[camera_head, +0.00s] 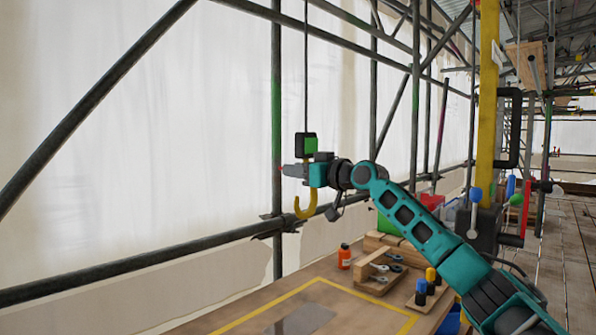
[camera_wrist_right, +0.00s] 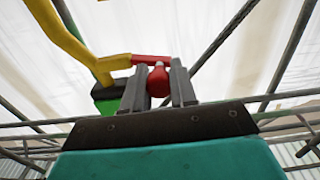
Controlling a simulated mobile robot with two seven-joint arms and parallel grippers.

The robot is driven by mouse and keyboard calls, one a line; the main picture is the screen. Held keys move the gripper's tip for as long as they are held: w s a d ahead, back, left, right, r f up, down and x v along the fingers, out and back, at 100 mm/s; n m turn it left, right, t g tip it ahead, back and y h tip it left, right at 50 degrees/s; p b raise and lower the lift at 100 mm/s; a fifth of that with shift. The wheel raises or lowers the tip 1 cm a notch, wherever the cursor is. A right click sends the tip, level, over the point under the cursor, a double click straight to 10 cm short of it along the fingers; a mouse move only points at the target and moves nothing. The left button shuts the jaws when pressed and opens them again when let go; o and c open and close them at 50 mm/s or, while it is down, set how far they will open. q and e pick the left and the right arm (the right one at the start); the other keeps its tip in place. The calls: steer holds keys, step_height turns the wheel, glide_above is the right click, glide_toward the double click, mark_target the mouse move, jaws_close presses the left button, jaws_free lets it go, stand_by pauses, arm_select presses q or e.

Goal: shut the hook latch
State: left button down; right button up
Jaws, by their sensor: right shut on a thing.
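A yellow hook (camera_head: 306,202) hangs under a green and black block (camera_head: 311,146) on a thin dark line. In the right wrist view the yellow hook (camera_wrist_right: 75,42) is at the upper left, beside the green block (camera_wrist_right: 108,103). A red latch (camera_wrist_right: 150,60) with a round red knob (camera_wrist_right: 158,82) reaches right from the yellow part. My right gripper (camera_head: 288,170) is level with the hook's upper part, just below the block. In the wrist view its fingers (camera_wrist_right: 158,88) are shut on the red knob. I cannot tell whether the latch meets the hook's tip.
Dark scaffold poles (camera_head: 277,110) stand behind the hook. Below is a wooden bench (camera_head: 240,312) with an orange bottle (camera_head: 344,256), a wooden holder (camera_head: 378,272) and several capped bottles. A yellow post (camera_head: 487,100) with levers stands at right. Air left of the hook is clear.

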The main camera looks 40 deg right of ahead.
jaws_close()
steer(key=shift+f, duration=0.1)
steer(key=shift+f+n, duration=0.2)
steer(key=shift+n, duration=0.4)
steer(key=d+f+n+b, duration=0.1)
steer(key=f+n+b, duration=0.1)
steer(key=n, duration=0.7)
steer(key=d+f+n+b, duration=0.2)
steer(key=n+b, duration=0.2)
steer(key=n, duration=0.6)
steer(key=shift+w+d+f, duration=0.2)
steer(key=shift+d+f, duration=0.1)
steer(key=shift+f, duration=0.1)
steer(key=shift+n+b, duration=0.3)
steer(key=shift+n, duration=0.1)
